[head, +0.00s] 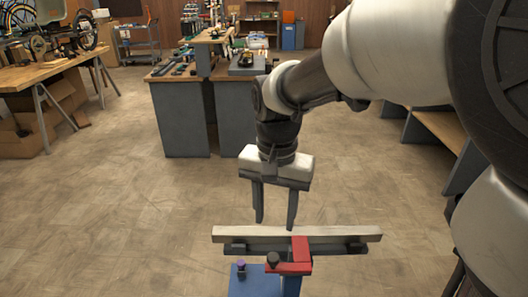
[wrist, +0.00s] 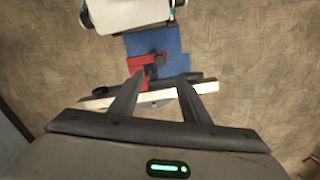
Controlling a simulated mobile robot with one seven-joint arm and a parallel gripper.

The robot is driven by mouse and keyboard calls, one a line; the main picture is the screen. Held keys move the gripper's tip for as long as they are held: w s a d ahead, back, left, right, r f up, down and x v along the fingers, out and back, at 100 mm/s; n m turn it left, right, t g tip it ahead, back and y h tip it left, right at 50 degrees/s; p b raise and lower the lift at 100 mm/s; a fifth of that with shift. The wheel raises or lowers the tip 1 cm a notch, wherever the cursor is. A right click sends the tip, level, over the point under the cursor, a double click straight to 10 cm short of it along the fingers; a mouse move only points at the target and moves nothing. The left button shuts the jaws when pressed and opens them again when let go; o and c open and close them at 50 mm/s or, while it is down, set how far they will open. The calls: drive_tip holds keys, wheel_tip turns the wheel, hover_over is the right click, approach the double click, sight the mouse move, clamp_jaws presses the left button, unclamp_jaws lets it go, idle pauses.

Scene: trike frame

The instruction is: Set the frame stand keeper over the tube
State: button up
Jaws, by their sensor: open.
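The tube is a long pale bar (head: 345,234) lying level across a dark cradle (head: 236,248) on the blue stand (head: 255,285). The frame stand keeper is a red L-shaped piece (head: 302,256) on the stand, beside a dark knob (head: 273,259). One leg of it points toward the tube and its end meets or overlaps the tube's near edge; I cannot tell whether it lies over it. My gripper (head: 275,224) points down, open and empty, its fingertips just above or behind the tube. In the wrist view the fingers (wrist: 160,77) cross the tube (wrist: 207,87), near the keeper (wrist: 148,63).
A small purple-topped knob (head: 241,266) sits on the stand's left. Grey workbenches (head: 186,120) stand behind, a wooden table (head: 45,75) at the left and a bench (head: 445,130) at the right. The floor around the stand is clear.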

sight(274, 256)
wheel_tip(274, 256, down, 15)
drive_tip(key=b, duration=0.3)
drive_tip(key=shift+r, duration=0.1)
clamp_jaws()
drive_tip(key=shift+w+d+p, duration=0.15)
drive_tip(key=shift+w+p, duration=0.45)
drive_tip(key=shift+w, duration=2.45)
